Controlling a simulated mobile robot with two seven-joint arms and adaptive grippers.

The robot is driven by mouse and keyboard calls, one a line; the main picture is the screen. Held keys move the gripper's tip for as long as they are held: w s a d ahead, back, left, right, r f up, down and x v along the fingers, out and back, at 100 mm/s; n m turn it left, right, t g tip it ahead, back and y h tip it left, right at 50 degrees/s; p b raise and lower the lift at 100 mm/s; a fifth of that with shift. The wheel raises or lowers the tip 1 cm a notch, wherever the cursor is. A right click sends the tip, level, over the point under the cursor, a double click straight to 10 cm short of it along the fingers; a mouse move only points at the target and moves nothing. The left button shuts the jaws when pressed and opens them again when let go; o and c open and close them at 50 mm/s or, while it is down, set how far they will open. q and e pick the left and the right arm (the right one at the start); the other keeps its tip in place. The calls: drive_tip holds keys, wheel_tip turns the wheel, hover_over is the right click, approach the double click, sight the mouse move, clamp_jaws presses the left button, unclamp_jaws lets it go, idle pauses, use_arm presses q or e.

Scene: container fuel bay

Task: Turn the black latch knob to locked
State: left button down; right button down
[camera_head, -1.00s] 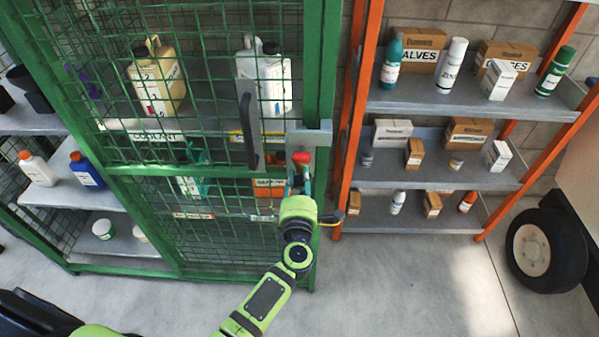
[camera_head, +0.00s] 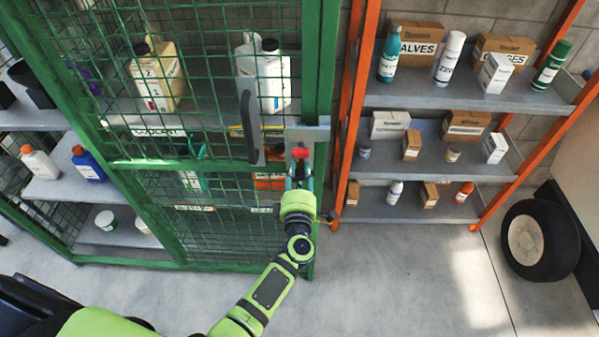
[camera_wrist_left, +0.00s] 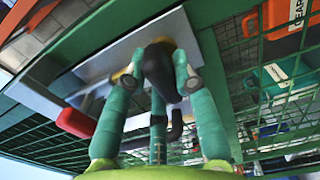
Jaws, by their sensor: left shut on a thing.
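The black latch knob (camera_wrist_left: 158,66) sits on a grey metal plate (camera_wrist_left: 112,58) in the left wrist view. My left gripper (camera_wrist_left: 157,76) has its two teal fingers closed around the knob, one on each side. In the head view the left gripper (camera_head: 299,176) is at the right edge of the green mesh door, just below the grey latch plate (camera_head: 308,133). The gripper and wrist hide the knob there. A red-ended piece (camera_head: 300,153) shows just above the gripper; its red end (camera_wrist_left: 76,122) is left of the fingers in the wrist view. My right gripper is not in view.
A black door handle (camera_head: 250,128) stands upright left of the latch. Jugs and boxes sit behind the green mesh (camera_head: 225,225). An orange-framed shelf (camera_head: 430,205) with bottles and boxes is close on the right. The floor (camera_head: 400,280) in front is clear.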

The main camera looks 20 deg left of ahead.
use_arm(q)
drive_tip(key=c, duration=1)
unclamp_jaws()
drive_tip(key=shift+s, duration=0.1)
drive_tip(key=v, duration=1.2)
drive_tip(key=shift+r, duration=0.1)
drive_tip(key=s+d+f+m+g+h, duration=0.1)
drive_tip(key=s+f+m+g+h, duration=0.3)
drive_tip(key=f, duration=0.6)
drive_tip(key=s+d+f+m+g+h, duration=0.1)
drive_tip(key=s+f+m, duration=0.4)
drive_tip(key=f+m, duration=0.3)
drive_tip(key=s+f+m+g+h, duration=0.25)
drive_tip(key=s+f+m, duration=0.2)
drive_tip(key=f, duration=0.65)
drive_tip(key=s+a+f+m+g, duration=0.2)
drive_tip(key=s+a+f+g, duration=0.1)
drive_tip(key=s, duration=0.5)
drive_tip(key=s+a+f+m+g+y, duration=0.1)
drive_tip(key=s+a+f+m+g, duration=0.1)
drive_tip(key=s, duration=0.5)
drive_tip(key=s+a+f+m+g+y+b, duration=0.1)
drive_tip(key=s+a+f+m+g, duration=0.2)
drive_tip(key=s+a+f, duration=0.3)
drive_tip(key=shift+s+f+g+y, duration=0.15)
drive_tip(key=shift+s+f+g, duration=0.1)
drive_tip(key=shift+s+f, duration=0.35)
drive_tip(key=shift+s+f+g+y, duration=0.1)
drive_tip(key=shift+s+f+g, duration=0.1)
drive_tip(key=shift+s+f, duration=0.4)
